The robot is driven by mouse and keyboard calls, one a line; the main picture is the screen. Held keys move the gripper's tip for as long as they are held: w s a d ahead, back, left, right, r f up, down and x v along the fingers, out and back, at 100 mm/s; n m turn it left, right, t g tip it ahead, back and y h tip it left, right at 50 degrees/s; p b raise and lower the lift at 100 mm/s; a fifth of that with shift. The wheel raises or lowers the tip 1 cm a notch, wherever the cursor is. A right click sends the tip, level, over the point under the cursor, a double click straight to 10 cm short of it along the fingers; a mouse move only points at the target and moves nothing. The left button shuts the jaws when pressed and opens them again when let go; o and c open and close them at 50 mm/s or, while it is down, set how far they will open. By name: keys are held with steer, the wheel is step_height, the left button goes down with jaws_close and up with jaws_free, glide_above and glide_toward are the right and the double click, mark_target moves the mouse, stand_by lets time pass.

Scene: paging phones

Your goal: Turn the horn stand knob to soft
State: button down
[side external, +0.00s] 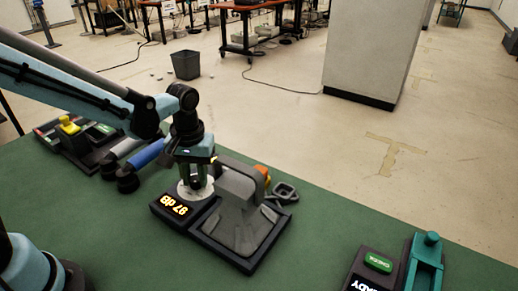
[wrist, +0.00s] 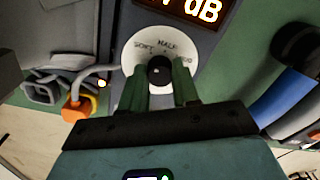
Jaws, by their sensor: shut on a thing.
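The horn stand (side external: 240,225) is a dark base with a grey horn part and an amber display (side external: 175,206) that reads in dB, its last digit a 7. Its knob (wrist: 160,70) is small, round and black, on a white dial (wrist: 135,58) marked SOFT, HALF and a third word partly covered. My gripper (wrist: 162,84) has green fingers shut on the knob, one on each side. It points down onto the dial in the side view (side external: 195,184). The fingers hide the lower dial, and I cannot tell where the knob points.
A dark panel with a yellow knob (side external: 69,125) stands further left. An orange part (side external: 263,173) and a grey cable loop (side external: 284,192) are behind the stand. A green CHECK button (side external: 379,262) is at front right.

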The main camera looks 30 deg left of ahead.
mark_target(197, 179)
steer(key=shift+n, duration=0.5)
steer(key=c, duration=0.8)
jaws_free()
steer(key=shift+r, duration=0.15)
step_height(197, 179, up, 12)
steer(key=shift+w+d+f, duration=0.1)
steer(key=shift+d, duration=0.05)
